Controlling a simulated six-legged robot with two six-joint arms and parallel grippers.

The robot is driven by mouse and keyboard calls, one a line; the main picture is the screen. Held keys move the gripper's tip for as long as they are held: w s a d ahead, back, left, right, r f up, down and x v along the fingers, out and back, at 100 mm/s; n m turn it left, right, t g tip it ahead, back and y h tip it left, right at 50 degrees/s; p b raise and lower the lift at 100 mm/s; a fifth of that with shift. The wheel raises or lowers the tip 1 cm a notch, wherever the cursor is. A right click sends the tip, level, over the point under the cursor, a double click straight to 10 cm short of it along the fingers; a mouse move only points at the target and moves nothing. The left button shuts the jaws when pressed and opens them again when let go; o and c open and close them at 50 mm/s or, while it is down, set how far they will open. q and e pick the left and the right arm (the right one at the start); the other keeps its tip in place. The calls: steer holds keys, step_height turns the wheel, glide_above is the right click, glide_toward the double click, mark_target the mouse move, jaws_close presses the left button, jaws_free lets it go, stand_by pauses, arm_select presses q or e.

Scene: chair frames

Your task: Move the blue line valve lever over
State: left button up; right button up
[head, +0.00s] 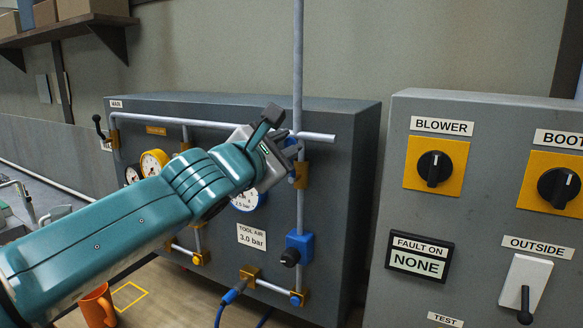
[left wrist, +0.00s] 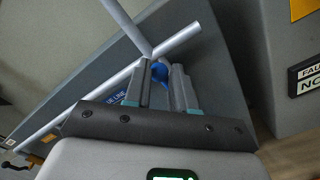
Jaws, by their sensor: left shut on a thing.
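The blue valve lever (left wrist: 159,72) shows in the left wrist view as a blue piece between my two fingers, below the joint of the grey pipes. In the head view my gripper mostly covers it. My left gripper (head: 288,150) is shut on it, at the upright pipe on the right part of the dark grey panel (head: 345,200). In the left wrist view the gripper (left wrist: 161,88) has a finger on each side of the blue piece. A label, partly hidden, reads "UE LINE". My right gripper is not in view.
A blue regulator (head: 299,246) with a black knob sits lower on the same pipe. A gauge is partly behind my arm. A grey switch box (head: 480,200) stands close on the right. An orange mug (head: 98,306) is on the bench at the lower left.

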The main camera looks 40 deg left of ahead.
arm_select(q)
steer(key=shift+w+d+f+b, duration=0.25)
steer(key=shift+w+f+b, duration=0.05)
steer(key=shift+w, duration=0.2)
steer(key=shift+w+d+f+b, duration=0.25)
steer(key=shift+w+f, duration=0.05)
steer(key=shift+w, duration=0.15)
steer(key=shift+w+d, duration=0.25)
steer(key=shift+s+a, duration=0.1)
steer(key=shift+a, duration=0.05)
steer(key=shift+d+f+b, duration=0.45)
steer(key=shift+f+b, duration=0.05)
steer(key=shift+b, duration=0.45)
steer(key=shift+d+b, duration=0.4)
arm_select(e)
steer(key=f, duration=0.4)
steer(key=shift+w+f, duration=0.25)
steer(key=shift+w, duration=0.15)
